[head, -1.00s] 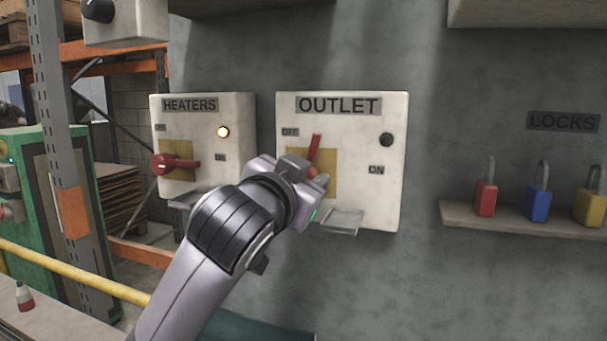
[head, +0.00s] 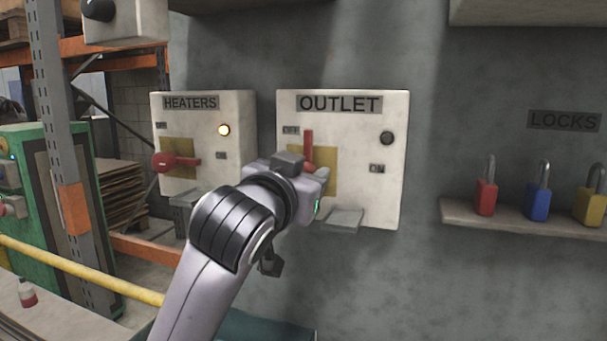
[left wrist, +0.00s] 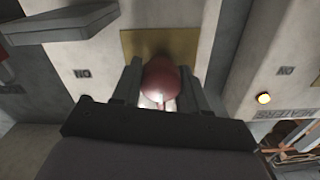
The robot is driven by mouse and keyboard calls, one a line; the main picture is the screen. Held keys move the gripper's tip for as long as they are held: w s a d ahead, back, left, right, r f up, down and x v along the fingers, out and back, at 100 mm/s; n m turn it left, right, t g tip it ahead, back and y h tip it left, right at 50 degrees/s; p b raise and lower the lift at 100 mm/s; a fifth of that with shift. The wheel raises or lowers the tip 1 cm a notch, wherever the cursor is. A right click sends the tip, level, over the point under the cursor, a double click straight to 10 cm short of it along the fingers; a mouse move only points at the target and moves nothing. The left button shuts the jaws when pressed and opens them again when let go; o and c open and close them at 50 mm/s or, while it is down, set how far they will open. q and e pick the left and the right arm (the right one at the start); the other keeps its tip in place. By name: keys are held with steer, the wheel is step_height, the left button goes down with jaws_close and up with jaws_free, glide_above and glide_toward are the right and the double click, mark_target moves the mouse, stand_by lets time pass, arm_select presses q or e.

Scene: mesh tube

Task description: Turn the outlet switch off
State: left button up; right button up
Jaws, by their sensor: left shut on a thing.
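The outlet box (head: 355,200) is a white panel labelled OUTLET on the grey wall. Its red switch handle (head: 308,145) stands upright, with its top beside the OFF label (head: 290,130). The ON label (head: 377,168) is to the right, and the round outlet lamp (head: 386,138) is dark. My left gripper (head: 312,175) is shut on the switch around its red hub. The left wrist view shows the rounded red hub (left wrist: 161,80) between the two fingers (left wrist: 160,98), before the yellow plate (left wrist: 190,45). The fingers hide part of the hub. My right gripper is not in view.
The heaters box (head: 230,175), with a red handle (head: 175,162) pointing right and a lit lamp (head: 223,130), is close on the left. Red, blue and yellow padlocks stand on a shelf (head: 520,222) at right. A yellow rail (head: 80,270) runs lower left.

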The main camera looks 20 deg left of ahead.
arm_select(q)
steer(key=o, duration=1)
steer(key=shift+r, duration=0.25)
steer(key=shift+f, duration=0.1)
steer(key=shift+s, duration=0.1)
steer(key=s+b, duration=0.1)
steer(key=s, duration=0.6)
steer(key=shift+a, duration=0.1)
